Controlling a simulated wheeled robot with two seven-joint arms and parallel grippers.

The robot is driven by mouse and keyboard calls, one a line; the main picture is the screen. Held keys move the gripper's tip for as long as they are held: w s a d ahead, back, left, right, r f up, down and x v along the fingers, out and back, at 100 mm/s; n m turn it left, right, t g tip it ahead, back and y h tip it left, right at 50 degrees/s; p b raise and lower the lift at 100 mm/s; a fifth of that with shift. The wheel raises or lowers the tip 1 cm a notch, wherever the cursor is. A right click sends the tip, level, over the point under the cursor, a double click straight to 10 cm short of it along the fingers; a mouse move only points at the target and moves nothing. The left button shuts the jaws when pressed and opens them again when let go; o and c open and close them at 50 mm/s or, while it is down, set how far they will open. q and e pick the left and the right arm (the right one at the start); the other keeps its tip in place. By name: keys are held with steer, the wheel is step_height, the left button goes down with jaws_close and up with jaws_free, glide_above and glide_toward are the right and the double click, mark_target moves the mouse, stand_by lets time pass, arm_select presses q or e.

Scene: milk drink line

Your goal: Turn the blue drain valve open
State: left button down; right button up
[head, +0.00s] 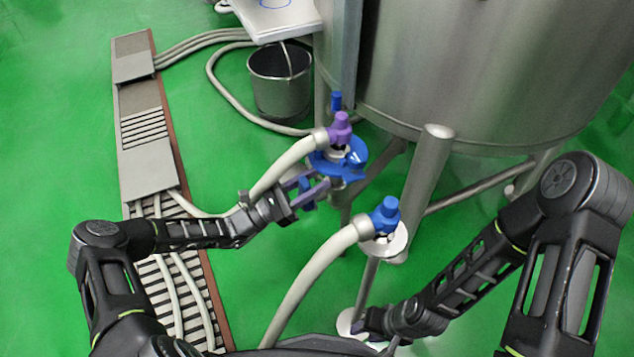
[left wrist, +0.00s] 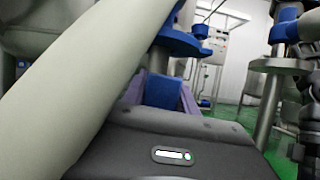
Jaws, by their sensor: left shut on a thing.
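The blue drain valve (head: 352,163) is below the steel tank, under a purple hose coupling (head: 340,130). My left gripper (head: 312,188) reaches in from the left, just below and left of the valve's blue disc. Its purple fingers are shut on a blue block-like part, which appears to be the valve's handle (left wrist: 162,90); it shows between the fingers in the left wrist view. Its join to the valve body is partly hidden. My right gripper (head: 368,330) is low, near a tank foot; its jaw state is unclear.
A second blue fitting (head: 385,215) with a pale hose (head: 312,272) stands right of the left gripper. Another pale hose (head: 282,170) runs close behind that gripper. A steel bucket (head: 278,85) stands behind. Tank legs (head: 425,175) limit room on the right.

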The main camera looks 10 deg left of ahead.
mark_target(300, 188)
arm_select(q)
steer(key=shift+w+a+n+t+y, duration=0.1)
steer(key=shift+w+n+t+y, duration=0.15)
steer(key=shift+n, duration=0.25)
steer(key=c, duration=1)
jaws_free()
steer(key=shift+o, duration=0.2)
steer(key=v, duration=0.8)
